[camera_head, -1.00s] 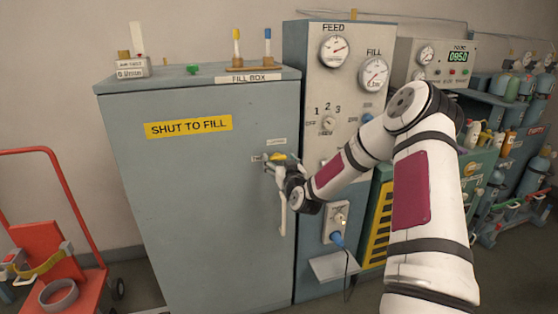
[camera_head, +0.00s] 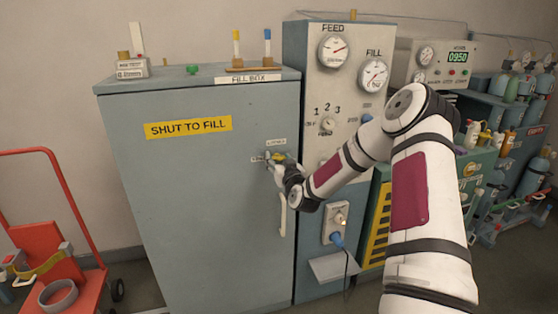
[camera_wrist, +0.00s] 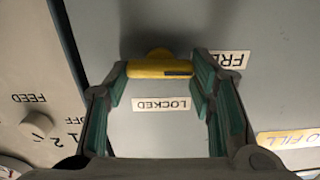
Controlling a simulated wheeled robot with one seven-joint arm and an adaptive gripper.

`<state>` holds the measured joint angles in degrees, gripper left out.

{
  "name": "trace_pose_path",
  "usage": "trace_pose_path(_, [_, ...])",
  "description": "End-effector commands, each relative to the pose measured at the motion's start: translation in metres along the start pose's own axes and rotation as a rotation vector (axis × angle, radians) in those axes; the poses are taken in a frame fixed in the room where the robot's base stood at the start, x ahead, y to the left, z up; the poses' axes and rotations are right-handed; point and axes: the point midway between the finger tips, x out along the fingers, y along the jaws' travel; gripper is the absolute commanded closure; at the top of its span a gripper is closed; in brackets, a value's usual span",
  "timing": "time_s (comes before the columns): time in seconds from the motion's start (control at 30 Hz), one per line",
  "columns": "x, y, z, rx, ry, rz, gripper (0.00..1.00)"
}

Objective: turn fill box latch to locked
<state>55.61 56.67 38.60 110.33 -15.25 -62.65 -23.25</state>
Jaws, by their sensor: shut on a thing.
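The fill box (camera_head: 205,215) is a grey cabinet with a shut door and a yellow "SHUT TO FILL" sign. Its yellow latch (camera_wrist: 160,69) shows in the wrist view as a short bar lying across the picture. My gripper (camera_wrist: 159,72) has its green-padded fingers at the two ends of this bar, shut on it. The LOCKED label (camera_wrist: 161,104) lies below the bar in the upside-down wrist view. The FREE label (camera_wrist: 234,59) lies to its right. In the head view my gripper (camera_head: 277,166) is at the door's right side and partly covers the latch.
A pale door handle (camera_head: 283,215) hangs just below my gripper. A red trolley (camera_head: 50,240) stands at the left.

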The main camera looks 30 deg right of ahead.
Motion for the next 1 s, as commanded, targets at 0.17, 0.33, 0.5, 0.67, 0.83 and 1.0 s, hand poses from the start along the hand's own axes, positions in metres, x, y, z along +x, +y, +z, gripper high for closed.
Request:
trace_pose_path(0.17, [0.0000,0.0004,-0.0007,0.089,0.001,0.000,0.78])
trace_pose_path(0.33, [0.0001,0.0012,-0.0009,0.223,0.002,0.000,0.78])
trace_pose_path(0.5, [-0.0001,0.0024,-0.0006,0.370,0.002,0.000,0.78])
trace_pose_path(0.67, [-0.0002,0.0032,0.0000,0.499,0.001,0.000,0.78])
trace_pose_path(0.83, [-0.0002,0.0036,0.0006,0.611,0.001,0.000,0.78])
trace_pose_path(1.0, [0.0000,0.0039,0.0008,0.690,0.001,0.000,0.78])
